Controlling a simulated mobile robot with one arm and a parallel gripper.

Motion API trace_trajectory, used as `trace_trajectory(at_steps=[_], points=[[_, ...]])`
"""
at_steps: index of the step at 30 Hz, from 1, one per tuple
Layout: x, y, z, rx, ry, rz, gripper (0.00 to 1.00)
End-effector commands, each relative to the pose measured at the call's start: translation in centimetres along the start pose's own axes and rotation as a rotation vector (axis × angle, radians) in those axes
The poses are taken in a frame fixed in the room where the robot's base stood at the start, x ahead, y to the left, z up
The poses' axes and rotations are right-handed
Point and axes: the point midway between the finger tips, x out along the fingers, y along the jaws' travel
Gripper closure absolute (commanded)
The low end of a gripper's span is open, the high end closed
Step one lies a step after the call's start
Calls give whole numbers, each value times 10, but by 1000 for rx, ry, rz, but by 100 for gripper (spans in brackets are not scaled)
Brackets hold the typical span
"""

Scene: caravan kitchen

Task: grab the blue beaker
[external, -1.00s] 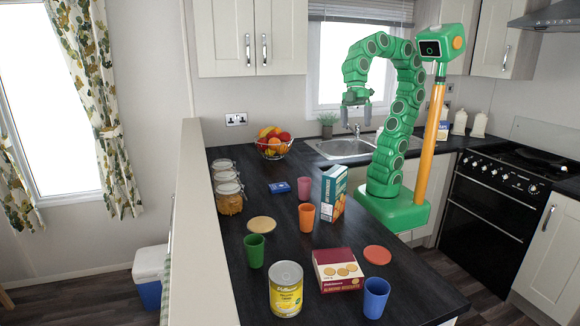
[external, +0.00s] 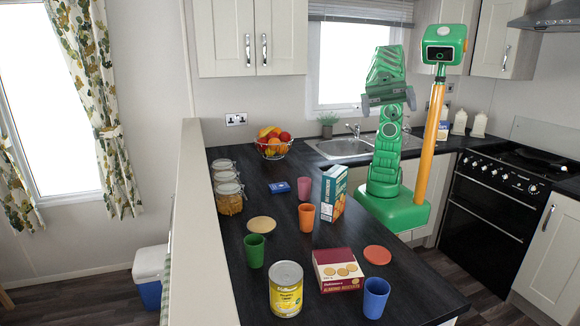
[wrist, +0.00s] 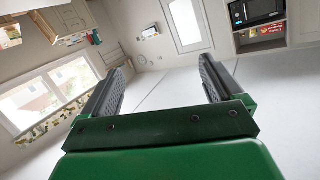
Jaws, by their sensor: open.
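The blue beaker (external: 376,297) stands upright at the near right end of the dark worktop (external: 330,255), right of a red biscuit box. My gripper (external: 388,101) is open and empty, raised high in front of the window and well above and behind the beaker. In the wrist view my gripper (wrist: 165,85) shows its two fingers wide apart with nothing between them. The beaker is not seen in the wrist view, which looks toward a wall, a window and a door.
Green (external: 254,250), orange (external: 306,216) and pink (external: 304,188) beakers and a tall blue box (external: 333,193) stand farther back.

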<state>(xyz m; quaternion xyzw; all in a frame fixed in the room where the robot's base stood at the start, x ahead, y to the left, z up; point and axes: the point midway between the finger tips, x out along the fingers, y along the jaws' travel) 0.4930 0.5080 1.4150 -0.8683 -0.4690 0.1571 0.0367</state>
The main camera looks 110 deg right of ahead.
Motion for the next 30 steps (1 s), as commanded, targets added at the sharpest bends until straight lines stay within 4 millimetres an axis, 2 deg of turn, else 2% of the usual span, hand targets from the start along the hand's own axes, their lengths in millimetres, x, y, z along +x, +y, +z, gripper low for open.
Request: trace_trajectory(at_steps=[1, 5, 9, 13, 18, 30], points=[[13, -5, 1, 2, 17, 17, 6], [41, -9, 7, 6, 54, 91, 6], [67, -12, 24, 6, 60, 190, 6], [84, -13, 47, -1, 39, 281, 6], [95, -15, 72, -13, 4, 362, 6], [104, -19, 117, -46, -77, 482, 6]])
